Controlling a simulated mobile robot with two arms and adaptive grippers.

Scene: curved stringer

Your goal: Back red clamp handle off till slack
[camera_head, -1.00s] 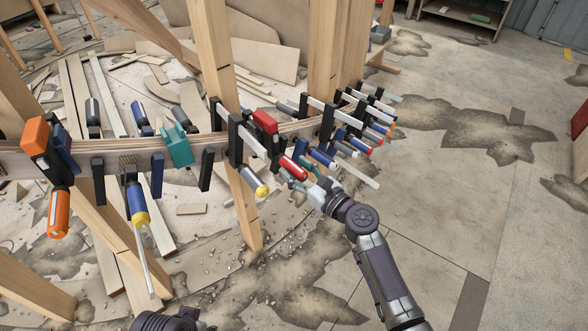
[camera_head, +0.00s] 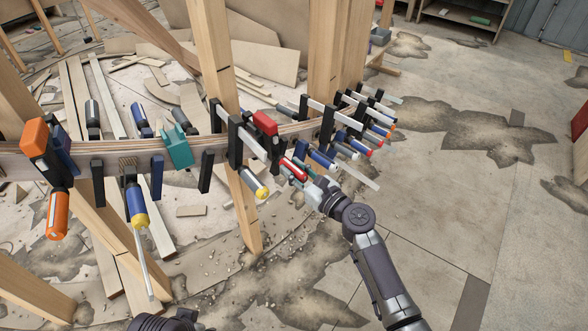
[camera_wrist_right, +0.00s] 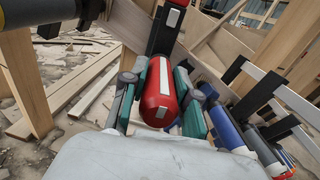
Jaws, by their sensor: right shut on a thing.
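The red clamp handle (camera_head: 293,168) hangs from a clamp with a red top (camera_head: 265,123) on the curved wooden stringer (camera_head: 290,130). In the right wrist view the red handle (camera_wrist_right: 160,95) has pale strips and lies lengthwise between the fingers. My right gripper (camera_head: 303,178) is shut on it, with its pads on either side in the right wrist view (camera_wrist_right: 160,108). The handle's far end runs up to the dark clamp body. A dark part of my left arm (camera_head: 165,320) shows at the bottom edge; its gripper is not visible.
Blue-handled clamps (camera_head: 322,158) stand close to the right of the red handle. A yellow-tipped grey handle (camera_head: 254,182) hangs to its left. A wooden post (camera_head: 243,205) stands further left. The floor (camera_head: 460,210) at right is clear.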

